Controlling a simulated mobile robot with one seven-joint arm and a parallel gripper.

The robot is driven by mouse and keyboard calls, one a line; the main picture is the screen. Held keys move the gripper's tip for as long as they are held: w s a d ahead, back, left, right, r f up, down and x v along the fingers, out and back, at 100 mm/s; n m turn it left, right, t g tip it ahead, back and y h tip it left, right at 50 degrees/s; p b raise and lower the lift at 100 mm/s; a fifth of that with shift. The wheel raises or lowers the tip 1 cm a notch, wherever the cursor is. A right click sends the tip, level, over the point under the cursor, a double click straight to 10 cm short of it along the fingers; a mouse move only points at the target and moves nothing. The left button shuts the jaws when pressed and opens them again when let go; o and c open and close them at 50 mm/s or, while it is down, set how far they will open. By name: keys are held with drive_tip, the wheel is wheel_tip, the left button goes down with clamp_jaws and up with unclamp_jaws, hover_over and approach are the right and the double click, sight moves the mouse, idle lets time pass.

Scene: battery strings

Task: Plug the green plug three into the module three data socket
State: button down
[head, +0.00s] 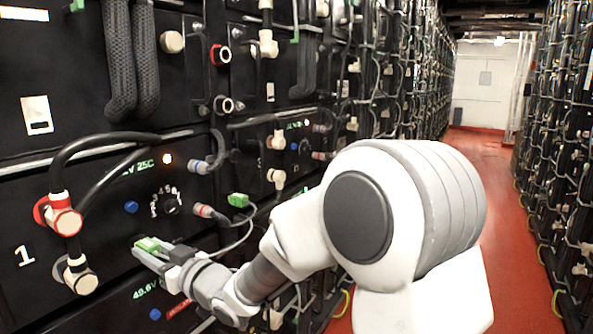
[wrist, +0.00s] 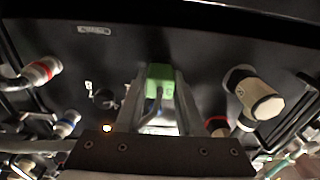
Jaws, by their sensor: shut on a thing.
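My gripper (head: 150,253) is at the lower left in the head view, in front of a black battery module panel. It is shut on a green plug (head: 148,244). In the wrist view the green plug (wrist: 160,74) sits between the two grey fingers (wrist: 160,92), with a grey cable running back from it. The plug's front end faces the black panel (wrist: 200,50); I cannot tell whether it touches. No data socket can be made out; it may be hidden behind the plug. A second green plug (head: 238,200) with a grey cable is to the right, on the neighbouring part of the rack.
A knob (head: 171,204) and a red-ringed grey connector (head: 205,211) are above my gripper. In the wrist view a large white connector (wrist: 258,97) stands close right of the fingers. The red-floored aisle (head: 495,190) is clear.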

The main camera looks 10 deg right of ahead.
drive_tip(key=shift+v, duration=1.55)
drive_tip(key=shift+v, duration=2.4)
drive_tip(key=shift+r, duration=0.15)
